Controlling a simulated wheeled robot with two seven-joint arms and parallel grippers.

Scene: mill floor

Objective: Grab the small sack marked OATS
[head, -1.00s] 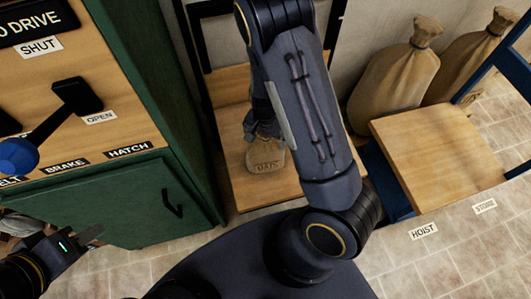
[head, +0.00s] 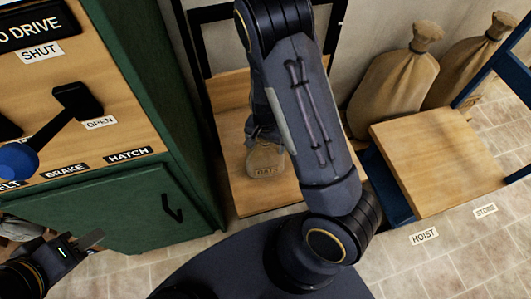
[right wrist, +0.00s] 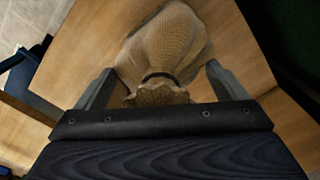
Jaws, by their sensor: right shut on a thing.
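The small tan sack (head: 266,163), with dark lettering that appears to read OATS upside down, is at the wooden shelf (head: 237,192) in the head view. In the right wrist view its tied neck and body (right wrist: 165,45) lie between the two fingers. My right gripper (right wrist: 163,88) is shut on the sack near its neck. In the head view my right forearm hides part of this gripper and the sack's edge. I cannot tell whether the sack's base touches the shelf. My left gripper (head: 88,243) is at the lower left, away from the sack; its jaw opening is unclear.
A green cabinet (head: 110,205) with levers (head: 75,105) stands left of the shelf. Two large tied sacks (head: 395,90) stand at the back right, behind a blue-framed wooden platform (head: 440,160). Labels HOIST (head: 424,235) and STORE (head: 485,210) appear near the tiled floor.

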